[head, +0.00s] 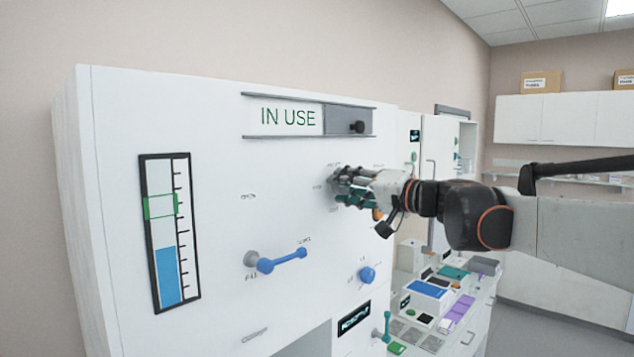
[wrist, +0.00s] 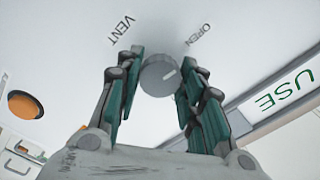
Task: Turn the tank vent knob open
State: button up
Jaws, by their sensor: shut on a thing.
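In the head view, my gripper (head: 352,187) reaches the panel from the right and hides the knob.
Above is an IN USE slider sign (head: 288,116). A level gauge (head: 170,232) with blue fill and a green frame is at left. A blue lever (head: 282,260) and a blue knob (head: 367,274) sit below my gripper. A cluttered bench (head: 435,305) stands at right.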

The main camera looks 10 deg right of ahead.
jog(key=shift+f+n, duration=0.1)
jog(key=shift+n, duration=0.4)
jog(key=o, duration=1.1)
jog(key=shift+c, duration=0.2)
